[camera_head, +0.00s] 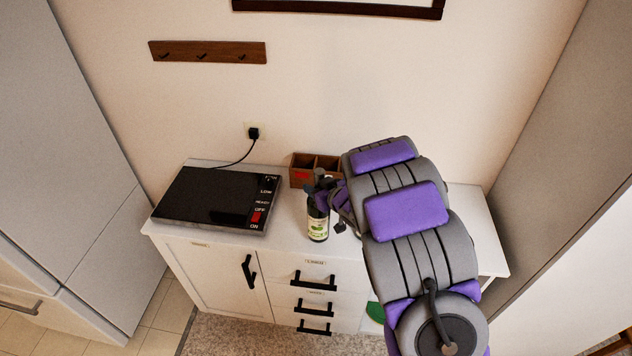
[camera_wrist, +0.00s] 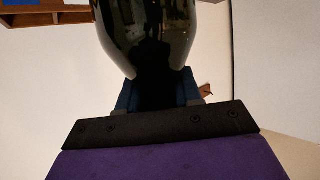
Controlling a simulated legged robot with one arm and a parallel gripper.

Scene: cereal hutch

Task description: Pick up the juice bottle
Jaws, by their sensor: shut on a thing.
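The juice bottle (camera_head: 318,222) is dark with a pale label. It stands upright, on or just above the white cabinet top near its front edge; I cannot tell whether its base touches. My gripper (camera_head: 322,190) is at the bottle's upper part, partly hidden by my arm. In the wrist view the bottle (camera_wrist: 147,30) appears as a glossy dark shape filling the top middle. The gripper's blue fingers (camera_wrist: 158,92) sit on either side of it and are shut on it.
A black hot plate (camera_head: 215,198) lies on the cabinet top (camera_head: 285,225) to the left, its cord running to a wall socket (camera_head: 253,133). A wooden box (camera_head: 302,172) stands behind the bottle. A tall grey unit (camera_head: 80,150) rises at left. Black-handled drawers (camera_head: 316,283) are below.

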